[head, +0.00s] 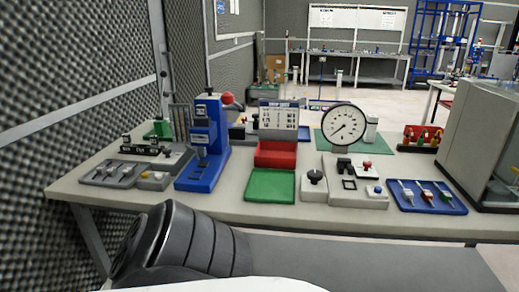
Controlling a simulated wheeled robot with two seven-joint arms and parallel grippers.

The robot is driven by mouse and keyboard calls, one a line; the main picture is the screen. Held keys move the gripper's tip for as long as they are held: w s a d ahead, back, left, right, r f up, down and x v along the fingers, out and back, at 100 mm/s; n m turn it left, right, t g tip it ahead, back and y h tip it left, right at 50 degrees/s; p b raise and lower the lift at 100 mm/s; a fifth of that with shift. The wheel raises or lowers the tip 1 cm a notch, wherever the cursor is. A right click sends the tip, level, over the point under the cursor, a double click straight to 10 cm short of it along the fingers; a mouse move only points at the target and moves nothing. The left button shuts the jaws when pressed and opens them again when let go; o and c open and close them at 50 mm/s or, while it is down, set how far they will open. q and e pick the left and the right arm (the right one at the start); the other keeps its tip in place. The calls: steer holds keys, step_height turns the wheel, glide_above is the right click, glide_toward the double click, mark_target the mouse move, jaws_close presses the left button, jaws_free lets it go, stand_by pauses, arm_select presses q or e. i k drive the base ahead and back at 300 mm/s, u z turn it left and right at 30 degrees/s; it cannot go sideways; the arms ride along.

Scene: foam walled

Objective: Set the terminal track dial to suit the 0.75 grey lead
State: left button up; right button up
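A blue bench press (203,145) with a red ball handle (227,98) stands on the left half of the bench. A black round knob (314,176) sits on a light box near the bench's front; its setting is too small to read. I cannot tell which part is the terminal track dial. A chart board (278,116) stands behind a red bin; its small print is unreadable. A blue tray (428,208) at the right holds several small leads or tools. A grey tray (108,173) at the left holds small pieces. I cannot pick out the 0.75 grey lead. Neither gripper shows.
A large round gauge (343,124) stands behind a light fixture with a red knob. A green mat (270,186) lies before the red bin (276,154). Foam wall (75,70) is at the left. My dark arm link shows below.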

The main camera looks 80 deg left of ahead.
mark_target(167, 151)
steer(key=u, duration=0.35)
steer(key=k, duration=0.3)
steer(key=u, duration=3)
steer(key=i, duration=0.5)
steer(key=u, duration=0.05)
